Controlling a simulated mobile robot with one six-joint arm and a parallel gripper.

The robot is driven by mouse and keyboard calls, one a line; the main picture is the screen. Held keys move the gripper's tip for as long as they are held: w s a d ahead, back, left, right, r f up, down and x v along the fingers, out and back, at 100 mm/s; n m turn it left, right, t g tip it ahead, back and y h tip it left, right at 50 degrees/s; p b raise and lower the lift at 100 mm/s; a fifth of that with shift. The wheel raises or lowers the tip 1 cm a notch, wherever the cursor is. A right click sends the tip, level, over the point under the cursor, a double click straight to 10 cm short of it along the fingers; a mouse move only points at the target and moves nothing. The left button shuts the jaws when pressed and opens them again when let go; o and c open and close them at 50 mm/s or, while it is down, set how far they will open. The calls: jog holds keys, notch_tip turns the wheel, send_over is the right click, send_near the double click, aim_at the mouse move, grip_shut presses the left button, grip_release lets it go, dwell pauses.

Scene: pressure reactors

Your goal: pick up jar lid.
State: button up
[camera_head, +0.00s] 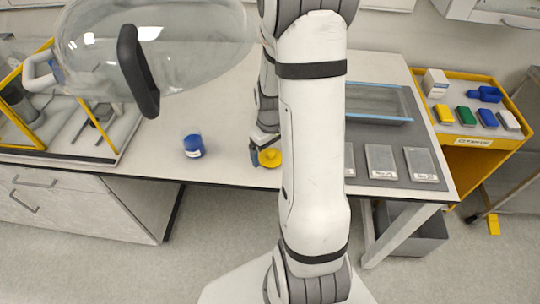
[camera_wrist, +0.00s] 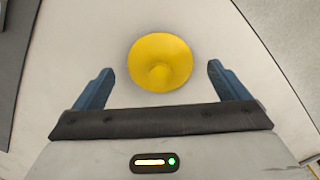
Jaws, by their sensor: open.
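The yellow jar lid (camera_wrist: 161,62) is round with a raised knob. It lies on the white bench top, and in the wrist view it sits centrally between and slightly beyond my two blue fingers. My gripper (camera_wrist: 158,85) is open and empty, with one finger on each side of the lid and a gap to both. In the head view the lid (camera_head: 270,157) is near the bench's front edge, beside my gripper (camera_head: 262,150), which is partly hidden by my arm. I cannot tell the height of the fingers above the bench.
A blue-capped jar (camera_head: 194,146) stands left of the lid. A clear dome with a black handle (camera_head: 138,70) fills the upper left. Grey plates (camera_head: 381,161) and a blue-rimmed tray (camera_head: 378,102) lie to the right. A yellow cleanup cart (camera_head: 465,145) stands farther right.

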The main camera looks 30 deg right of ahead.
jog(key=shift+f, duration=0.6)
jog(key=shift+c, duration=0.4)
jog(key=c, duration=1)
jog(key=shift+r, duration=0.1)
